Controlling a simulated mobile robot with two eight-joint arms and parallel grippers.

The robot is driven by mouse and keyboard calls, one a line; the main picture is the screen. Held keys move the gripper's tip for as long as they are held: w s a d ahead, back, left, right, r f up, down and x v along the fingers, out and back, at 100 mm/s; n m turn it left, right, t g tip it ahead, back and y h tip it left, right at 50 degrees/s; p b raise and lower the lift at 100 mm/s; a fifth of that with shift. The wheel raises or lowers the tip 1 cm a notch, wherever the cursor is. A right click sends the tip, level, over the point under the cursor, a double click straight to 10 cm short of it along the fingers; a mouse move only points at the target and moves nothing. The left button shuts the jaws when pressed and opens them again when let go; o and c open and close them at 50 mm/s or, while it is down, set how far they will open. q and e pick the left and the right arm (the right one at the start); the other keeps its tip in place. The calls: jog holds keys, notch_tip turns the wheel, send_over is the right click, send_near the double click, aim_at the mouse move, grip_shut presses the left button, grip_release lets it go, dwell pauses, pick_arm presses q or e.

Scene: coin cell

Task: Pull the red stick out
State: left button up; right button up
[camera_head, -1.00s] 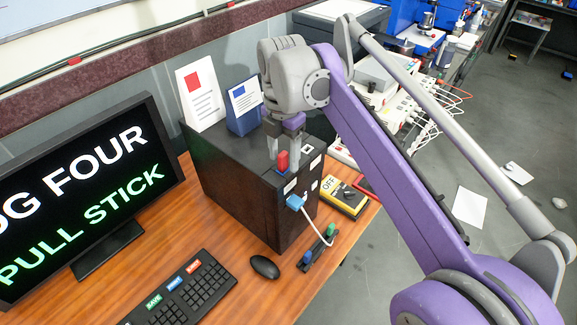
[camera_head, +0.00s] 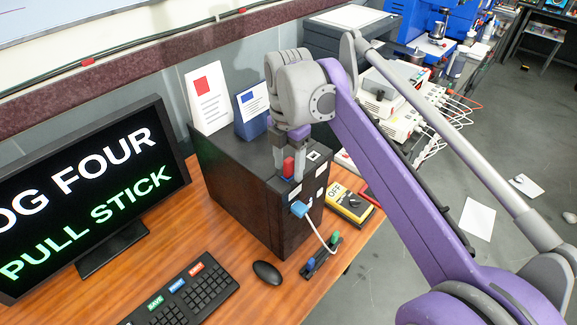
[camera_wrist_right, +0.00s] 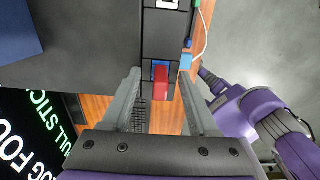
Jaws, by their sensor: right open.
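The red stick (camera_head: 289,166) stands at the top front edge of the black computer case (camera_head: 232,178). In the right wrist view the red stick (camera_wrist_right: 160,88) sits at a small blue port on the case. My right gripper (camera_head: 288,172) is open, its fingers on either side of the red stick. In the right wrist view my right gripper (camera_wrist_right: 160,85) shows a gap between each finger and the stick.
A blue plug (camera_head: 299,208) with a white cable is in the case front. A yellow meter (camera_head: 348,203), a mouse (camera_head: 267,272) and a keyboard (camera_head: 186,296) lie on the wooden desk. A monitor (camera_head: 85,205) stands left, and two cards stand on the case.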

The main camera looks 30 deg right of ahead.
aim_at(289, 159)
pick_arm(q)
jog(key=shift+r, duration=0.2)
dwell(0.6)
pick_arm(e)
jog(key=shift+c, duration=0.2)
grip_shut()
jog(key=shift+r, duration=0.1)
dwell(1.2)
pick_arm(q)
jog(key=shift+w+r+p, duration=0.3)
jog(key=shift+r+p, duration=0.4)
jog(key=shift+r, duration=0.15)
jog(key=shift+w+r+p, duration=0.3)
jog(key=shift+r+p, duration=0.35)
jog(key=shift+r, duration=0.2)
jog(key=shift+w+r+p, duration=0.3)
jog(key=shift+r+p, duration=0.4)
jog(key=shift+r, duration=0.15)
pick_arm(e)
jog(key=shift+r, duration=2.95)
